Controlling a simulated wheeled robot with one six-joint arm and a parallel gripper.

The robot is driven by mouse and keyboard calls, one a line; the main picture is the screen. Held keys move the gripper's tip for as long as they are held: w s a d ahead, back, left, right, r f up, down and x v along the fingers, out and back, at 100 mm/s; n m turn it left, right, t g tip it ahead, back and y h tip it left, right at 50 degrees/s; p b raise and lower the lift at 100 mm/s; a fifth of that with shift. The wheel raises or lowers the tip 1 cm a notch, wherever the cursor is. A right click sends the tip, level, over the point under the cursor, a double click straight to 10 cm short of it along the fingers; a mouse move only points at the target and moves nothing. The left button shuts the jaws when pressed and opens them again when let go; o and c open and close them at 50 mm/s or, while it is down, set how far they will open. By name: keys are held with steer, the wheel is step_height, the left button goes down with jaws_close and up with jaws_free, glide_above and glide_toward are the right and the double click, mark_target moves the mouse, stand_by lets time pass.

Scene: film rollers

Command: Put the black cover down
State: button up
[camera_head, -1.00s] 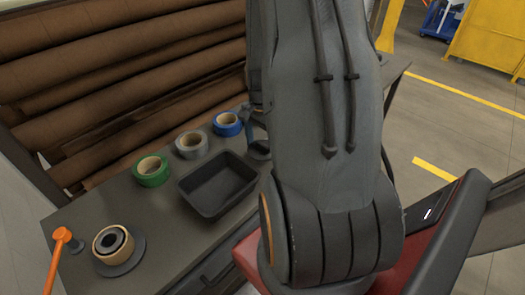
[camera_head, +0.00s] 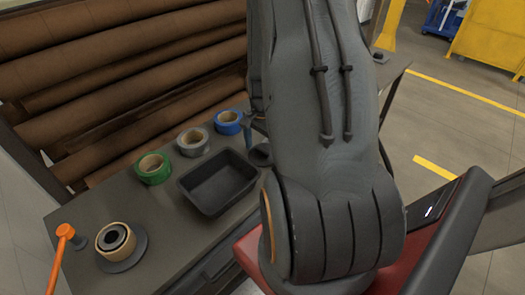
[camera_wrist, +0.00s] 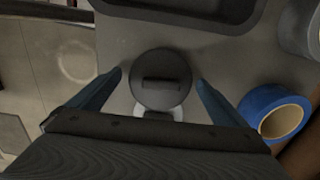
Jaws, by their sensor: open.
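The black cover (camera_wrist: 161,80) is a round dark disc with a raised bar handle. In the wrist view it lies between the two blue fingers of my gripper (camera_wrist: 159,79), with a gap on each side. The gripper is open. In the head view part of the black cover (camera_head: 261,155) shows at the right end of the black tray, resting on the bench as far as I can tell. My arm hides most of my gripper there. A small pale piece shows just below the cover in the wrist view; I cannot tell what it is.
The black tray (camera_head: 190,202) sits on the grey bench (camera_head: 172,246). Green tape (camera_head: 153,168), grey tape (camera_head: 192,141) and blue tape (camera_head: 228,122) stand behind it. A tan roll (camera_head: 113,239) on a dark disc and an orange-handled lever (camera_head: 62,236) are at the left. Brown rollers line the back.

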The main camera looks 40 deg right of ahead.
mark_target(263, 150)
step_height(263, 150, up, 12)
steer(key=b, duration=0.3)
steer(key=s+a+r+n, duration=0.1)
steer(key=a+n, duration=0.7)
steer(key=a, duration=0.4)
steer(key=s+a+r+n+t, duration=0.1)
steer(key=a+r+n, duration=0.1)
steer(key=a+n, duration=0.7)
steer(key=a, duration=0.3)
steer(key=shift+s+a, duration=0.2)
steer(key=shift+s, duration=0.1)
